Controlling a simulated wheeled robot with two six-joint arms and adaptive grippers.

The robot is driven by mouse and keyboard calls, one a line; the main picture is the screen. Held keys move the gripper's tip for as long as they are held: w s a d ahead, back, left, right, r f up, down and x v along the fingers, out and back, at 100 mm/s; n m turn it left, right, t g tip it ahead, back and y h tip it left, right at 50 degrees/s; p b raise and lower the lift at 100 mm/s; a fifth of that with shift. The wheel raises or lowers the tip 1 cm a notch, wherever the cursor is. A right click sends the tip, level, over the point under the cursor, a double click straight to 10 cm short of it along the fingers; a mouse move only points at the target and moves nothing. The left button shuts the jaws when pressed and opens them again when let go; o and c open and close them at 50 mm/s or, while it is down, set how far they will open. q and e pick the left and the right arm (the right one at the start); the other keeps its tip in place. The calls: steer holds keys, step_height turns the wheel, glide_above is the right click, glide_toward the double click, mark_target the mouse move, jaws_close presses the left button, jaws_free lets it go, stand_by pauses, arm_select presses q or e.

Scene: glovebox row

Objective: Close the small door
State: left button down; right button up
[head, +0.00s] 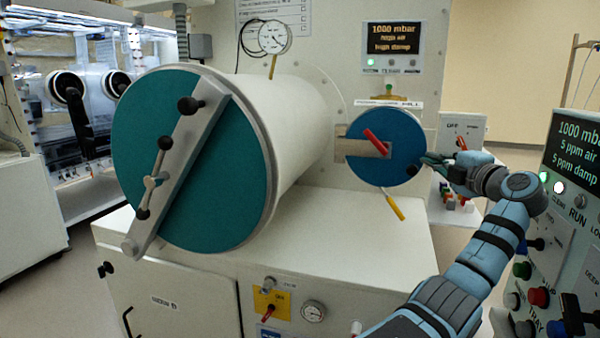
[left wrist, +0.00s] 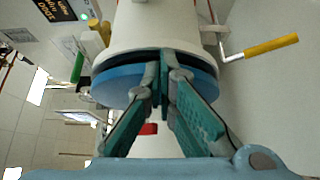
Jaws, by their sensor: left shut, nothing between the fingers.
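The small door (head: 400,165) is a blue round disc with a red handle (head: 376,141), on the front of the small port right of the big chamber. In the left wrist view the blue disc (left wrist: 112,86) shows nearly edge-on, with a dark gap between it and the white tube (left wrist: 155,28). My left gripper (head: 427,160) is at the door's right edge in the head view. In the left wrist view its fingertips (left wrist: 161,72) are together and overlap the disc's rim, with nothing held. I cannot tell whether they touch it. My right gripper is not in view.
A large teal door (head: 215,185) with a grey bar closes the big chamber at left. A yellow-handled lever (head: 395,207) hangs below the small door. A control panel (head: 565,220) stands close at right. A white cabinet top (head: 330,225) lies below the chamber.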

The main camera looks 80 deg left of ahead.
arm_select(q)
steer(key=shift+w+a, duration=0.1)
steer(key=shift+a, duration=0.1)
stand_by(0.6)
step_height(320, 180, up, 10)
stand_by(0.4)
